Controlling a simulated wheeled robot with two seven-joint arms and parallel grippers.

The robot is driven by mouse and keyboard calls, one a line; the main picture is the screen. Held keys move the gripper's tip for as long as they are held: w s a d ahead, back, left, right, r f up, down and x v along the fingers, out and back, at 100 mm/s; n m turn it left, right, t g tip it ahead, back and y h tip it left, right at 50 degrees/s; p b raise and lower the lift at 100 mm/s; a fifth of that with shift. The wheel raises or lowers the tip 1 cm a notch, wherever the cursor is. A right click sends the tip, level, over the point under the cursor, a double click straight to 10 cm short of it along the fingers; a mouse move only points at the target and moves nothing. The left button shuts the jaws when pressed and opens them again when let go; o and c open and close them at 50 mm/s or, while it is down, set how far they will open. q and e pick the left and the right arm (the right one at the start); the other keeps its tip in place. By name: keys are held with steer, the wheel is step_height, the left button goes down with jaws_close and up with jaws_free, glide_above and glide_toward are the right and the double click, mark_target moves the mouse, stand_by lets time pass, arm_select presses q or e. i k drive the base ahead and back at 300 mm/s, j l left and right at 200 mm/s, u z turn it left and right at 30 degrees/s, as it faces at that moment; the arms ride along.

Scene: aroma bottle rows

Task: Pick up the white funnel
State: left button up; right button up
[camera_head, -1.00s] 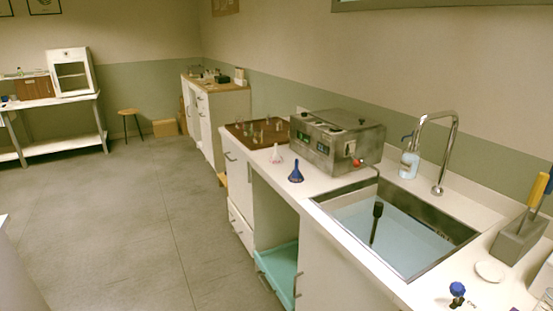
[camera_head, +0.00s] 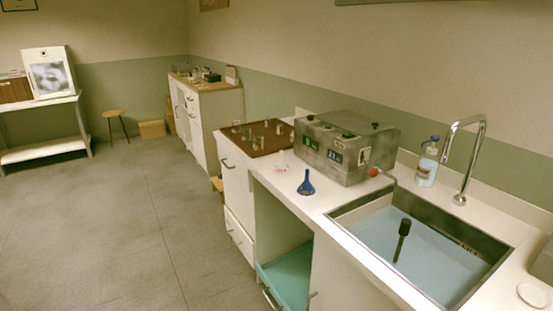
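A small white funnel (camera_head: 282,163) stands on the white counter, between the brown tray and a blue funnel. It is pale with a pinkish rim at its base. The blue funnel (camera_head: 306,184) stands upright a little nearer, in front of the grey metal machine. Neither of my grippers shows in the head view.
A brown tray (camera_head: 240,145) with several small glass bottles lies at the counter's far end. The grey machine (camera_head: 345,146) stands behind the funnels. A sink (camera_head: 425,249) with a faucet (camera_head: 461,160) lies at the right. Open floor (camera_head: 115,220) spreads along the counter's left side.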

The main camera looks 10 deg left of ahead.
mark_target(281, 167)
steer(key=i+j, duration=0.2)
steer(key=j, duration=0.15)
steer(key=i+j+z, duration=0.1)
steer(key=i+j, duration=0.35)
steer(key=j, duration=0.3)
steer(key=i+j+z, duration=0.1)
steer(key=j, duration=0.25)
steer(key=i+j, duration=0.3)
steer(key=i+j+z, duration=0.1)
steer(key=j, duration=0.4)
steer(key=i+j, duration=0.25)
steer(key=j, duration=0.15)
